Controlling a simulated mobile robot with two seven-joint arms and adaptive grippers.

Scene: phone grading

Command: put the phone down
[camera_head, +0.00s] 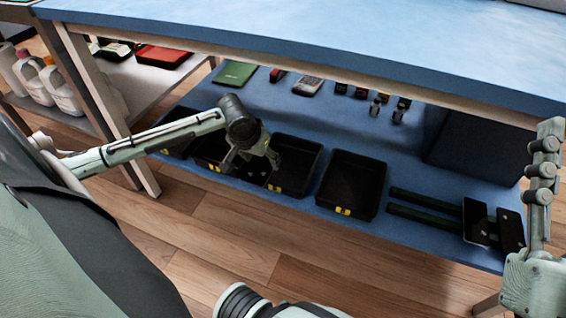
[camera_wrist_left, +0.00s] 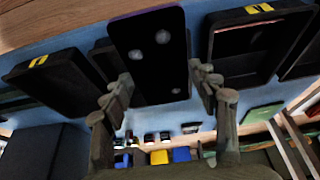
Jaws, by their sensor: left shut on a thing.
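My left gripper (camera_head: 250,160) reaches in from the left, low over the row of black trays on the blue lower shelf. In the left wrist view its fingers (camera_wrist_left: 160,90) are shut on a dark phone (camera_wrist_left: 150,50) with a purple edge and several pale round spots on its face. The phone is held above a black tray, part of which it hides. I cannot tell whether it touches the tray. My right gripper (camera_head: 545,165) stands at the right edge, seen from the side; its opening is unclear.
Black trays with yellow tags, such as the empty-looking one (camera_head: 350,185), line the shelf front. The blue tabletop (camera_head: 330,25) overhangs them. Dark plates on green bars (camera_head: 425,212) lie at right. A green item (camera_head: 235,73) and small devices lie behind. White bottles (camera_head: 62,92) stand left.

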